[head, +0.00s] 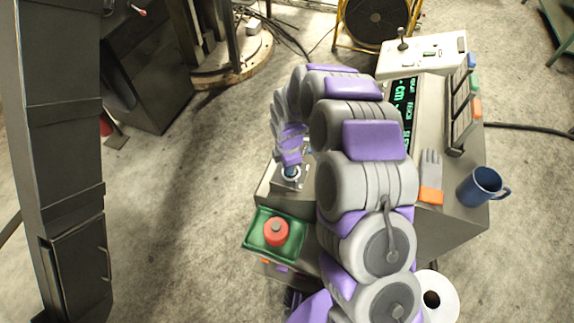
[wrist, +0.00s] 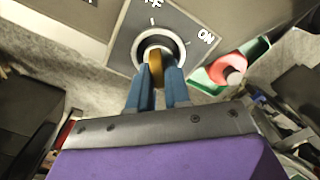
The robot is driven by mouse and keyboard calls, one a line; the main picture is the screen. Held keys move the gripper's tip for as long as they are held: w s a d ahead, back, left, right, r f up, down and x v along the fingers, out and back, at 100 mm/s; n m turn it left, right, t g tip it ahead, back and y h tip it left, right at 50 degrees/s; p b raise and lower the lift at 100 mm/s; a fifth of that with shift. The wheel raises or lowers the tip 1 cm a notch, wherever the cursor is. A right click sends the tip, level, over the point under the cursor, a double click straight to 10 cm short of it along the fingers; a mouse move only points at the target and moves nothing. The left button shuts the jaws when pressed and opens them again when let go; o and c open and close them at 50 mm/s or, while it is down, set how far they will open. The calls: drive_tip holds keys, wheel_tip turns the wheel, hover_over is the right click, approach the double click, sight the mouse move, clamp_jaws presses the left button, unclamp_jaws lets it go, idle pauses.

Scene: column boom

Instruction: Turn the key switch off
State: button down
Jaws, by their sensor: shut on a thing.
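The key switch (wrist: 151,42) is a dark round lock with a pale ring on a grey plate (wrist: 124,42). The plate carries white tick marks, "ON" at the right and another label at the top, partly cut off. A gold key (wrist: 156,67) stands in the lock. My gripper (wrist: 157,82) has its two blue fingers shut on the key, one on each side. In the head view my gripper (head: 290,168) is over the switch plate (head: 288,183) at the left of the console; the key is hidden there. The key's exact pointing direction is hard to read.
A green tray (head: 250,243) with a red round object (head: 276,233) sits beside the switch. The console (head: 455,212) holds a display (head: 402,100), a glove (head: 431,170) and a blue mug (head: 481,187). A joystick box (head: 425,52) stands behind. Open floor lies left.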

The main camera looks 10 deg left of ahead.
drive_tip(key=shift+w+r, duration=0.1)
drive_tip(key=shift+w, duration=0.05)
drive_tip(key=c, duration=1.2)
unclamp_jaws()
drive_tip(key=shift+o, duration=0.2)
wheel_tip(320, 180, up, 17)
